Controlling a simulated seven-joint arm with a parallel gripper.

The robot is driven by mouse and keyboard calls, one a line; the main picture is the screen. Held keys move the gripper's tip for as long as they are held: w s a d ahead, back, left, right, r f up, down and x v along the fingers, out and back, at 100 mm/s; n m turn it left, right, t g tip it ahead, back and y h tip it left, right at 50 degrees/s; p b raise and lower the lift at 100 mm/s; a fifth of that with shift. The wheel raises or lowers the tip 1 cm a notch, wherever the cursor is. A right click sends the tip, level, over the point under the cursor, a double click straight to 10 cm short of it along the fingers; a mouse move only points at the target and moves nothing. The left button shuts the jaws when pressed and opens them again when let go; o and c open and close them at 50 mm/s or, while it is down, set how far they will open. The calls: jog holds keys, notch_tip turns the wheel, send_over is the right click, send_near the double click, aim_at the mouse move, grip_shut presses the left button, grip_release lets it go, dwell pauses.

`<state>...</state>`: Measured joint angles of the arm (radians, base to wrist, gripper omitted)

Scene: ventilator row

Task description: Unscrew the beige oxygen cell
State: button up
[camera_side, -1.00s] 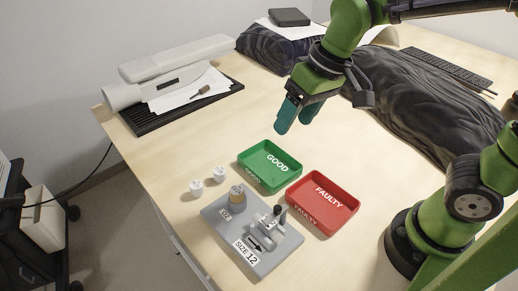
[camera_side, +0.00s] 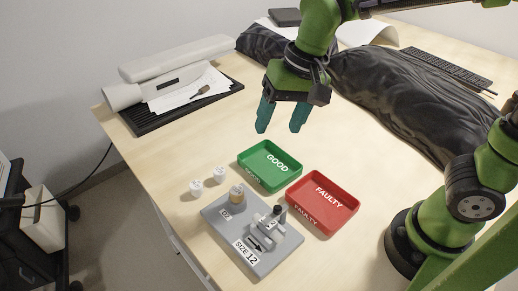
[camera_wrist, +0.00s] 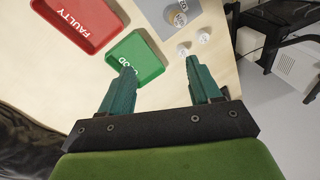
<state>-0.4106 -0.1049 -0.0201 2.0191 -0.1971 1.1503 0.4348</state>
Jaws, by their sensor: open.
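In the wrist view the cell (camera_wrist: 179,19) shows at the top, on the plate's edge. My gripper (camera_side: 279,131) is open and empty, high above the table behind the green tray. In the wrist view its two teal fingers (camera_wrist: 160,80) are well apart with only table and tray between them. Whether the cell is screwed down cannot be told.
A green GOOD tray (camera_side: 250,174) and a red FAULTY tray (camera_side: 302,211) lie beside the plate. Two small white pieces (camera_side: 196,187) stand left of it. A metal clamp-like fixture (camera_side: 268,228) is on the plate. A black bag (camera_side: 405,98) lies at the right.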

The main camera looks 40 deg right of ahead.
aim_at(236, 189)
jog(key=w+a+m+g+h, duration=0.2)
jog(key=w+a+m, duration=0.2)
jog(key=a+m, duration=0.5)
jog(key=shift+m, duration=0.6)
jog(key=f, duration=1.1)
jog(key=d+f, duration=0.1)
jog(key=f, duration=0.5)
jog(key=shift+w, duration=0.15)
jog(key=c, duration=1.1)
jog(key=o, duration=0.4)
jog(key=shift+c, duration=0.2)
jog(key=c, duration=0.3)
jog(key=n, duration=0.6)
jog(key=shift+c, duration=0.2)
